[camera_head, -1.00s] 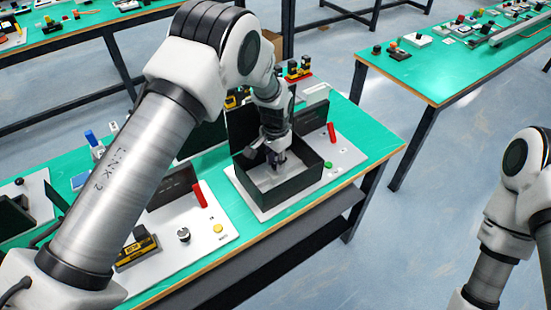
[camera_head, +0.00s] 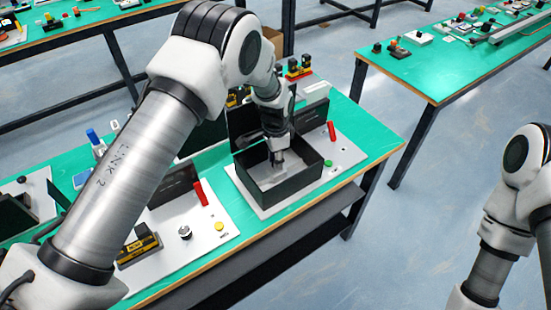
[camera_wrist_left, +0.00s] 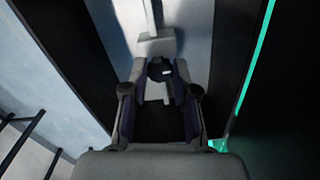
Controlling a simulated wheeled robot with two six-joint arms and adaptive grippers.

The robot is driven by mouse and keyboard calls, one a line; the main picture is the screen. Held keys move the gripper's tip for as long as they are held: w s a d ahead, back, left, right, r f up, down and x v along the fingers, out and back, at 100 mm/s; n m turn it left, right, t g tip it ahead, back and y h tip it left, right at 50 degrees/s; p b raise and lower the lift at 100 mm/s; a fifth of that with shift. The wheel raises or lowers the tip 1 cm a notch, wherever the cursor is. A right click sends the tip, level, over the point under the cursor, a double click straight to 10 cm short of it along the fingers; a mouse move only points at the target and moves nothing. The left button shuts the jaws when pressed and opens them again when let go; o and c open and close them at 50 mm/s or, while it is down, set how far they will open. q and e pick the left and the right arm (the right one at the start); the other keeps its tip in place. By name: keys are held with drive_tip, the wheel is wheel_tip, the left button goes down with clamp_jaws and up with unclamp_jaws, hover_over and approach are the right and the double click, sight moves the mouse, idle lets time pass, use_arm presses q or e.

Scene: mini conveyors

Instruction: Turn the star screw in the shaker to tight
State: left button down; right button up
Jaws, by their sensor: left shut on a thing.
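The shaker is an open black box (camera_head: 300,186) on a light base plate on the green table; its dark walls also show in the wrist view (camera_wrist_left: 232,60). My left gripper (camera_head: 278,160) reaches down inside it. In the left wrist view its two fingers (camera_wrist_left: 160,88) are shut on a small dark knob, which looks like the star screw (camera_wrist_left: 155,69). The knob sits by a pale block with a stem at the box's light floor. The star shape and how tight it is cannot be made out. My right arm shows at the right edge, its gripper out of frame.
A red handle (camera_head: 331,131) and a green button (camera_head: 328,163) stand right of the box. To the left is another station with a red handle (camera_head: 201,193), a round knob (camera_head: 185,232) and a yellow button (camera_head: 219,226). The box walls closely surround my gripper.

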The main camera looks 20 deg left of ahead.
use_arm(q)
drive_tip(key=shift+s+f, duration=0.2)
drive_tip(key=c, duration=1.2)
unclamp_jaws()
drive_tip(key=o, duration=0.3)
drive_tip(key=shift+w, duration=0.15)
drive_tip(key=shift+r, duration=0.15)
wheel_tip(320, 180, up, 12)
